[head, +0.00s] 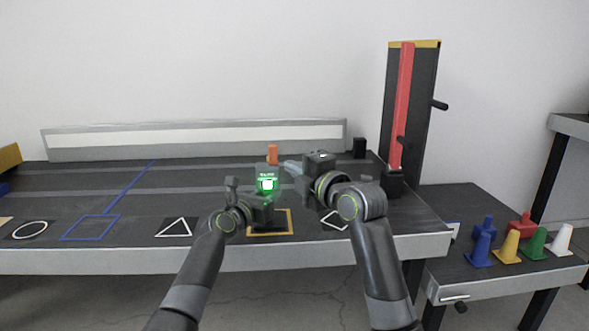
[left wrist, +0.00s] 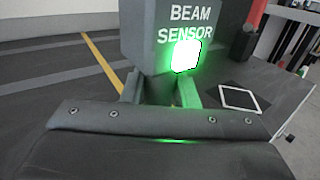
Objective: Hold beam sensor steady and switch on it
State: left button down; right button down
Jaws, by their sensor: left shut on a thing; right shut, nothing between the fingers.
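The beam sensor (head: 266,174) is a dark grey upright box with white lettering and a glowing green-white light on its front. It stands by the yellow square outline on the dark table. It also fills the top of the left wrist view (left wrist: 168,45), where the light is bright. My left gripper (head: 262,209) is shut on the lower part of the sensor; its fingers (left wrist: 160,92) lie on either side of it. My right gripper (head: 291,167) is shut and empty, just right of the sensor near its top. I cannot tell whether it touches the sensor.
An orange block (head: 272,153) shows behind the sensor. A tall red-and-black post (head: 403,105) stands at the table's right. Several coloured cones (head: 507,247) stand on the lower right table (head: 450,200). The left of the main table (head: 120,190) is largely clear, with painted outlines.

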pick_arm(q)
jog(key=c, duration=1.1)
grip_release()
jog(key=shift+o, duration=0.2)
